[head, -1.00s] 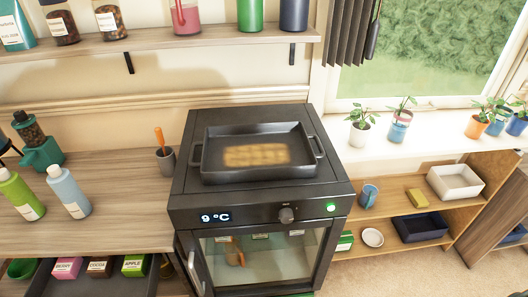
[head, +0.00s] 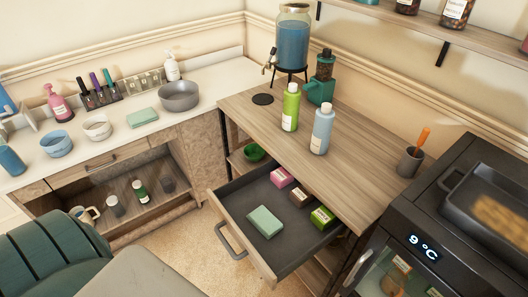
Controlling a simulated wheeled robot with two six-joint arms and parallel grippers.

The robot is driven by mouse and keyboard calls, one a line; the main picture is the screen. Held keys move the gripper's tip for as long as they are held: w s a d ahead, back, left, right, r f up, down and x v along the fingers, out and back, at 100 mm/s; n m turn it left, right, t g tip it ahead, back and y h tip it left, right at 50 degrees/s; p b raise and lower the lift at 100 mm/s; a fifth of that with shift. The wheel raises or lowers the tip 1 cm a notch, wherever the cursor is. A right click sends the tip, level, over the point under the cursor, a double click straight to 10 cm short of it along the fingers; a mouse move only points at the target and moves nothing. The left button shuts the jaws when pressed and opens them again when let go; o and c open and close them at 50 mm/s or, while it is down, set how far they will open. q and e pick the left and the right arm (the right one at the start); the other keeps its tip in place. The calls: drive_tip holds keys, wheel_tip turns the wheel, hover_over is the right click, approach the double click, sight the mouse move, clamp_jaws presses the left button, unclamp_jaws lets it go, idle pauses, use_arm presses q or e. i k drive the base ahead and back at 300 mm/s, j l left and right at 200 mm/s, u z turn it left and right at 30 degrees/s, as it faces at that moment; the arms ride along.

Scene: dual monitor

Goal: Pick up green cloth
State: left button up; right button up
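A flat, pale green folded cloth (head: 142,117) lies on the white counter at the left, between the white bowl and the grey basin. A second pale green, block-like piece (head: 265,222) lies in the open drawer; I cannot tell whether it is cloth or a sponge. Neither of my grippers is in view.
The open grey drawer (head: 245,203) juts out below the wooden counter (head: 345,150) and also holds small boxes. A grey basin (head: 179,96) and a white bowl (head: 97,127) flank the cloth. A dark green padded seat (head: 55,255) fills the lower left.

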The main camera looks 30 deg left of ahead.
sight(262, 219)
drive_tip(key=u, duration=1)
drive_tip(key=z, duration=0.15)
